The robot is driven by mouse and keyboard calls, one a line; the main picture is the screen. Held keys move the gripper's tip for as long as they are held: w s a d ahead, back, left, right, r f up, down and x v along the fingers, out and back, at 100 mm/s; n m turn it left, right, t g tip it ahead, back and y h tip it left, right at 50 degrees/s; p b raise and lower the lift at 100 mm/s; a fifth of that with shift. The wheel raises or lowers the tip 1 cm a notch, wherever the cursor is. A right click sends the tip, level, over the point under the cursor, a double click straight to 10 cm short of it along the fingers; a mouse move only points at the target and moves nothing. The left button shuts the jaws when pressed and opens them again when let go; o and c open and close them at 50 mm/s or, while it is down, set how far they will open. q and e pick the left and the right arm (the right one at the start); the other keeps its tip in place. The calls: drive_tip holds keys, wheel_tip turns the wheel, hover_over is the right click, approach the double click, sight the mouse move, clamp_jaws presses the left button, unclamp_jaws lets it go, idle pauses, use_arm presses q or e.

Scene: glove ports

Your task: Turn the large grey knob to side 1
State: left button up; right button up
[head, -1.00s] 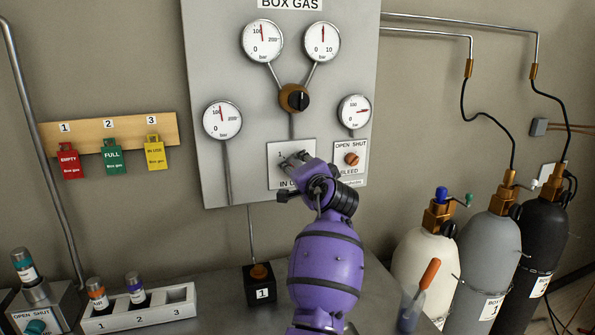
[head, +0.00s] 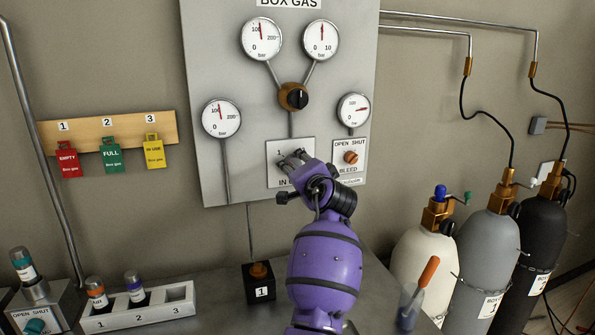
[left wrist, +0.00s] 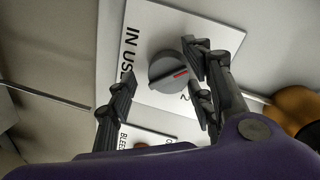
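The large grey knob (left wrist: 165,72) sits on the white "IN USE" plate (left wrist: 150,28) in the left wrist view. Its red mark points right in that picture, slightly up; the digit 2 shows below right of it. My left gripper (left wrist: 158,72) is open, one finger on each side of the knob. Gaps show between fingers and knob, at least on the left; contact on the right I cannot tell. In the head view, my left gripper (head: 291,160) covers the knob in front of the plate (head: 276,176), where the digit 1 shows at upper left. My right gripper is not in view.
Right of the plate is the bleed valve plate (head: 349,173) with an orange knob. Above is a brown-and-black regulator knob (head: 293,97) with gauges and pipes. Below are a bench with a vial rack (head: 140,318) and a black block (head: 260,288). Gas cylinders (head: 487,255) stand at right.

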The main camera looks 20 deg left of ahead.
use_arm(q)
drive_tip(key=shift+a, duration=0.1)
drive_tip(key=v, duration=1.2)
